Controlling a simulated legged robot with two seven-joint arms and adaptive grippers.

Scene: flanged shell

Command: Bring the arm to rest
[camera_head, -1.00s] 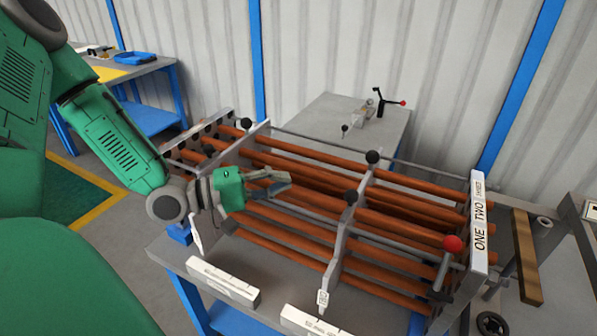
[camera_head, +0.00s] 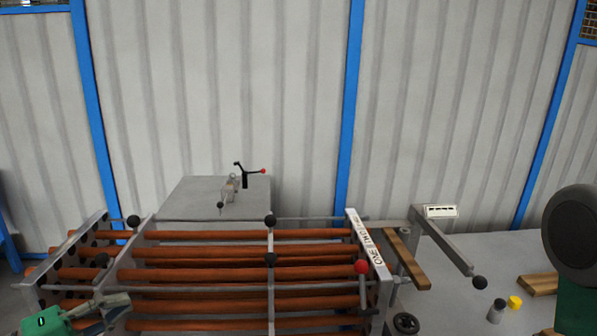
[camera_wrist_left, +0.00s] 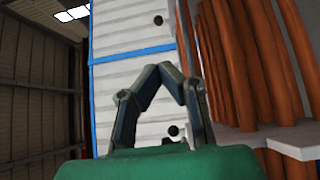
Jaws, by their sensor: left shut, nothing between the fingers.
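My left gripper (camera_head: 112,308) is at the lower left of the head view, in front of the left part of the tube rack. Its fingers are shut with nothing between them. In the left wrist view its fingertips (camera_wrist_left: 165,72) meet in front of the pale wall. The rack of orange-brown tubes (camera_head: 205,278) spans the lower left and middle of the head view. Tubes (camera_wrist_left: 245,60) also stand to the right of the fingers in the wrist view. My right gripper is out of view; only part of my right arm shows at the right edge.
Right of the rack are a wooden bar (camera_head: 406,258), a grey arm with a black knob (camera_head: 479,283), a yellow-topped item (camera_head: 514,302) and a wooden block (camera_head: 538,285).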

